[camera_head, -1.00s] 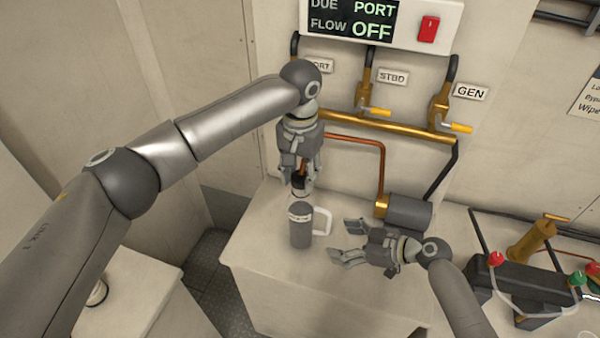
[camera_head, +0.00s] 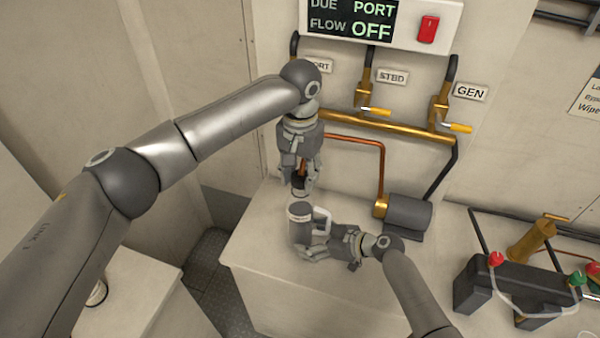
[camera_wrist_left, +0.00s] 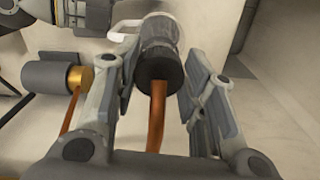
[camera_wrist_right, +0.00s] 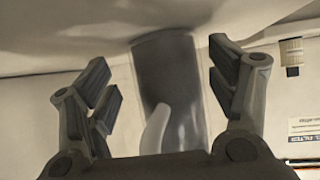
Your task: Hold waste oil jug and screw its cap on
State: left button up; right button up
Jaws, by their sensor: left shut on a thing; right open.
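The waste oil jug (camera_head: 300,229) is a grey upright canister with a white handle (camera_head: 322,218) on the counter. My left gripper (camera_head: 300,186) is above it, pointing down, shut on a black cap (camera_wrist_left: 160,66). In the left wrist view the cap lines up with the jug's top (camera_wrist_left: 158,30); I cannot tell whether they touch. My right gripper (camera_head: 314,248) is open, low at the jug's right side. In the right wrist view the jug (camera_wrist_right: 167,75) and its handle (camera_wrist_right: 155,130) stand between the spread fingers.
A grey cylindrical pump (camera_head: 408,212) with a copper pipe (camera_head: 382,165) stands right of the jug. Brass valves with yellow levers (camera_head: 458,127) are on the back wall. A black battery box (camera_head: 510,290) is at the right. The counter front (camera_head: 270,258) is clear.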

jog(key=c, duration=0.8)
pick_arm(q)
jog(key=shift+w, duration=0.15)
dwell(0.4)
jog(key=shift+f, duration=1.05)
dwell(1.3)
pick_arm(e)
jog(key=shift+o, duration=1.4)
jog(key=c, duration=0.8)
